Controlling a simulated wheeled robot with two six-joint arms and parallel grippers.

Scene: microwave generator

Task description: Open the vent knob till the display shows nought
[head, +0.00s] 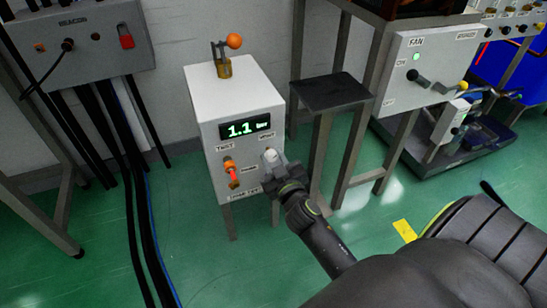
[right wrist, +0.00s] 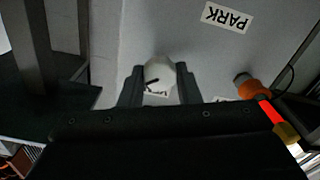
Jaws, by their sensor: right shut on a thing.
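The white box (head: 235,100) stands against the wall in the head view. Its display (head: 249,128) reads 1.1 bar in green. The pale vent knob (head: 270,155) is on the box's front, below the display at the right, under a small label. My right gripper (head: 272,162) reaches it from the lower right and is shut on it. In the right wrist view the white knob (right wrist: 160,76) sits between the two dark fingers, with a dark mark on its face. The gripper body hides its lower part. My left gripper is not in view.
An orange knob with a red lever (head: 232,173) is left of the vent knob. An orange-balled brass fitting (head: 225,65) tops the box. A dark stool (head: 330,92) and the FAN panel (head: 420,72) stand right. Cables hang at left.

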